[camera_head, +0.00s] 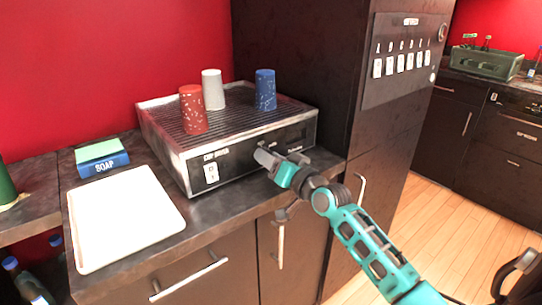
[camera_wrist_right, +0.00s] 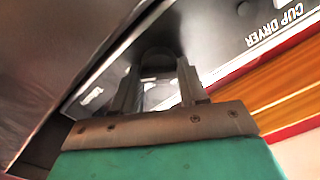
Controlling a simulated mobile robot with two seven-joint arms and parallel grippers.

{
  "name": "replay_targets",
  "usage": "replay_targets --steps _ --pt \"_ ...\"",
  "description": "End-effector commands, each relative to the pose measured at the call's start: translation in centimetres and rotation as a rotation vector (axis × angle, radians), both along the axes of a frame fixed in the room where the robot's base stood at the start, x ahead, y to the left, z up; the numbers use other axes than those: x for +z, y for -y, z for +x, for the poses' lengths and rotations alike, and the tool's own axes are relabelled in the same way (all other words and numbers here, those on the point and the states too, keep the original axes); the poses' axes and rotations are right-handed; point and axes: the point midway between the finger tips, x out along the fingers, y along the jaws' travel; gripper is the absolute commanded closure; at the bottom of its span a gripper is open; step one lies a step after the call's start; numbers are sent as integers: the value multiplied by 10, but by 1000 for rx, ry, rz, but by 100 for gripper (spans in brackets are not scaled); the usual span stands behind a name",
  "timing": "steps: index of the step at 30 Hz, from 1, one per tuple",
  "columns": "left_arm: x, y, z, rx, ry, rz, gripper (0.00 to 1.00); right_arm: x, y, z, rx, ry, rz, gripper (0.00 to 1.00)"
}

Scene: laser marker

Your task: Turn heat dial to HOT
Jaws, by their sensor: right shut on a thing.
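The cup dryer (camera_head: 250,158) is a worn metal box with a ribbed top, standing on the counter. Its front panel is dark and carries the label CUP DRYER and a white switch (camera_head: 211,172) at the left. My right gripper (camera_head: 268,158) is at the middle of this front panel and hides the part behind it. In the right wrist view, the fingers of my right gripper (camera_wrist_right: 158,85) are shut on a dark rounded knob, the heat dial (camera_wrist_right: 157,56). The dial's marks and setting cannot be read. My left gripper is not in view.
Red (camera_head: 193,110), white (camera_head: 212,90) and blue (camera_head: 265,90) cups stand upside down on the dryer. A white tray (camera_head: 125,220) and a soap box (camera_head: 103,164) are on the counter at left. A tall dark cabinet (camera_head: 300,50) stands close at right.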

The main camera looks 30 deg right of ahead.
Motion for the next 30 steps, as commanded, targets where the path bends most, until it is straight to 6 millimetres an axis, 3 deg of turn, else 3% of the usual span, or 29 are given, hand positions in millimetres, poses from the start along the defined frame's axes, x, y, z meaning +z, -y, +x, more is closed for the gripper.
replay_targets --steps 13,14,15,21,30 --pt "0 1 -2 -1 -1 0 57 0 0 0 0 0 14 88" --pt "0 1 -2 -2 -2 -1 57 0 0 0 0 0 14 55" --pt "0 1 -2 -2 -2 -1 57 0 0 0 0 0 14 51" --pt "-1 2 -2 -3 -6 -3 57 0 0 0 1 0 12 32" --pt "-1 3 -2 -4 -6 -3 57 0 0 -3 0 -1 10 32"
